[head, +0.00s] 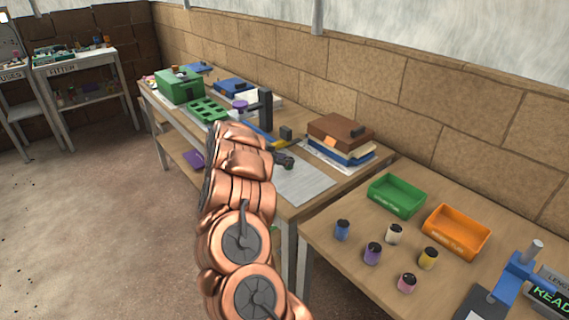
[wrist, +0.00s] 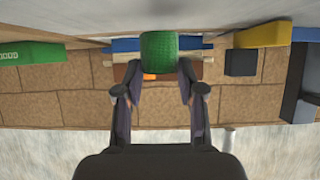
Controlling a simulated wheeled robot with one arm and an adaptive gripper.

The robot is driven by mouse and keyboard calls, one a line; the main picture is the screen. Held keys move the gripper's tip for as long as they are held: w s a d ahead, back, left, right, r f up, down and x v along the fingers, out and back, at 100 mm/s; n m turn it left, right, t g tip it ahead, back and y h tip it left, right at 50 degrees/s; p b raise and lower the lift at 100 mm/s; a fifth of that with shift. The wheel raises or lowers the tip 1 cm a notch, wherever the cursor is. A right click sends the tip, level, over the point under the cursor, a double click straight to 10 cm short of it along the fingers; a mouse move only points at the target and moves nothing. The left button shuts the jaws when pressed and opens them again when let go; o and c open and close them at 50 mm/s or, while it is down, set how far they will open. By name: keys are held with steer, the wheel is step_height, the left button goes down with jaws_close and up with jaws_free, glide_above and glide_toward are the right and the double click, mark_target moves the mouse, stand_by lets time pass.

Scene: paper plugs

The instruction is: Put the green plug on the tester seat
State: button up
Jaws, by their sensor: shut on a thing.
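The green plug (wrist: 158,55) is between the fingertips of my gripper (wrist: 158,72) in the wrist view, and the fingers are shut on it. A blue device (head: 513,275) stands at the right edge of the near table, beside a box with a green lit display (head: 550,297). I cannot tell for sure whether this is the tester, and its seat is not clear. The held plug is apart from it.
Several plugs, including a purple one (head: 373,253) and a pink one (head: 407,283), stand on the near table (head: 330,232). Behind them are a green tray (head: 397,196) and an orange tray (head: 455,233). A brown box (head: 340,130) on books and a black post (head: 265,107) stand on the middle table.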

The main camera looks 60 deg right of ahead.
steer(key=shift+f, duration=0.95)
steer(key=shift+f, duration=0.1)
steer(key=o, duration=1)
steer(key=b+v, duration=0.2)
steer(key=v, duration=1)
